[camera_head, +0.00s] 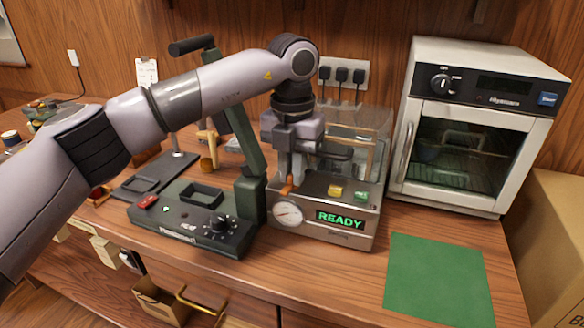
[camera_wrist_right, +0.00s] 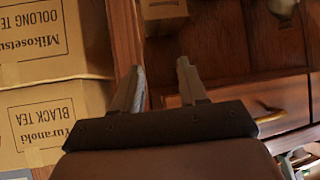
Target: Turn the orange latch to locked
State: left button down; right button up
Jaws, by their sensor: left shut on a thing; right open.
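The orange latch (camera_head: 287,188) is on the grey machine with a clear cover (camera_head: 355,240). It sits above the round gauge at the machine's left front. My left gripper (camera_head: 289,180) points down and is shut on the latch; its fingers hide part of it, so I cannot tell its exact angle. The machine's display (camera_head: 340,219) reads READY in green. A yellow button (camera_head: 335,191) and a green button (camera_head: 361,196) are on its top, right of the latch. My right gripper (camera_wrist_right: 161,68) shows in the right wrist view, open and empty, away from the machine.
A dark green lever press (camera_head: 185,238) stands just left of the machine, its upright arm behind my left arm. A white oven (camera_head: 400,150) stands at right, and a green mat (camera_head: 440,280) lies in front. Tea cartons (camera_wrist_right: 50,120) and wooden drawers (camera_wrist_right: 275,100) are near my right gripper.

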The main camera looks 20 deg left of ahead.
pick_arm(q)
jog(key=shift+n, duration=0.4)
jog(key=c, duration=1.2)
grip_release()
jog(key=shift+o, duration=0.2)
notch_tip(320, 180, up, 7)
jog(key=shift+r, duration=0.15)
